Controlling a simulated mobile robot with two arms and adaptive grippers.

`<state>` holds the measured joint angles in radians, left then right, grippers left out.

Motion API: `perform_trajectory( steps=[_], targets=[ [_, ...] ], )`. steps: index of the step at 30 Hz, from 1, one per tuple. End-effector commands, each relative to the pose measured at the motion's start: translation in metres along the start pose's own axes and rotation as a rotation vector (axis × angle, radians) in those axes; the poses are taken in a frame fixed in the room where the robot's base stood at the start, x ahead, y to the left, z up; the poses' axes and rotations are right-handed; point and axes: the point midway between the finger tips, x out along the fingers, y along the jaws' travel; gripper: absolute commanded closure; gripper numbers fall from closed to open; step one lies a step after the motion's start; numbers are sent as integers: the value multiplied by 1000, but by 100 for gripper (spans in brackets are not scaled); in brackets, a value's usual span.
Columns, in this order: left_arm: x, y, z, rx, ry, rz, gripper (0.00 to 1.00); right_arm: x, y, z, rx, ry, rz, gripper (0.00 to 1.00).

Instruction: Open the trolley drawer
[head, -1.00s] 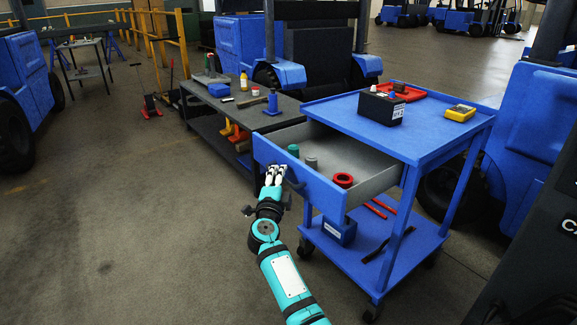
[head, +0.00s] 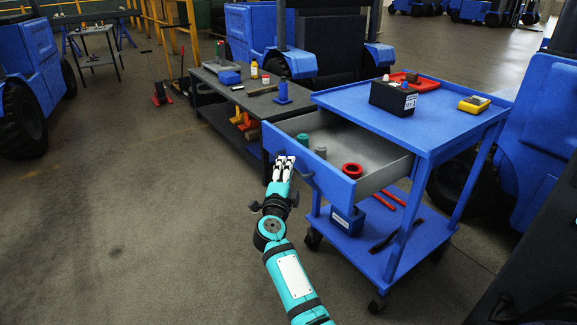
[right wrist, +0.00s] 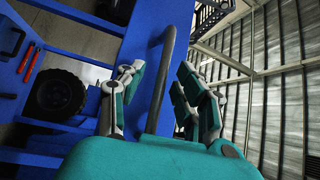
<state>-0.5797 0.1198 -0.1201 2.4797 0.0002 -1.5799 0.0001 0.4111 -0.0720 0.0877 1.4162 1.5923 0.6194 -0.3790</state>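The blue trolley (head: 326,97) stands at the right, and its top drawer (head: 310,166) is pulled well out toward the left. Inside the drawer are a green item (head: 303,141), a grey item (head: 320,152) and a red ring (head: 352,170). My right gripper (head: 285,162) is at the outer face of the drawer front. In the right wrist view, the dark bar handle (right wrist: 160,85) passes between its spread fingers (right wrist: 158,80), with gaps visible on both sides. My left gripper is not in view.
A black box (head: 393,98), a red tray (head: 425,84) and a yellow meter (head: 472,104) sit on the trolley top. A grey workbench (head: 290,103) stands close behind the drawer. Open floor (head: 130,220) lies to the left.

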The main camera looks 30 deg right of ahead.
Motion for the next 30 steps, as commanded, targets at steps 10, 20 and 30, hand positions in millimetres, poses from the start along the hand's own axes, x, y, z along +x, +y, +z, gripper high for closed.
perform_trajectory(
  steps=[10,20,30],
  targets=[
    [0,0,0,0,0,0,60,-50,1,0,-2,1,2,66],
    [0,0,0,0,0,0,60,-53,1,-1,-2,2,1,66],
    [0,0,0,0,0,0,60,-58,-6,2,-32,-42,-49,66]
  ],
)
